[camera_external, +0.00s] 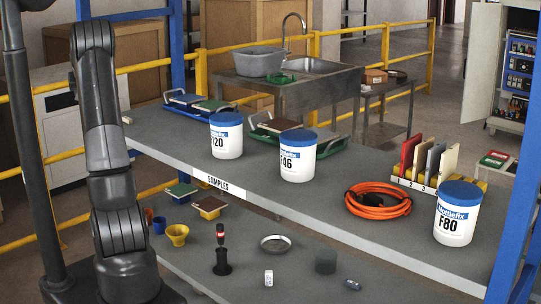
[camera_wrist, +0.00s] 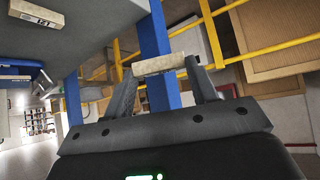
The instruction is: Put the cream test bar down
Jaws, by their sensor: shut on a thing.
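The cream test bar (camera_wrist: 160,64) shows in the wrist view. It lies crosswise between the fingertips of my gripper (camera_wrist: 162,70), which is shut on it at its two ends. The bar is held in the air, clear of any surface in that view. In the external view my arm rises at the left, and neither my gripper nor the held bar can be made out there.
The upper bench (camera_external: 330,205) holds white buckets with blue lids (camera_external: 297,160), an orange cable coil (camera_external: 378,199) and a numbered rack (camera_external: 412,181) of coloured slabs. The lower shelf (camera_external: 305,285) carries a black stand (camera_external: 222,265), a metal dish (camera_external: 275,243) and small cylinders. Yellow rails stand behind.

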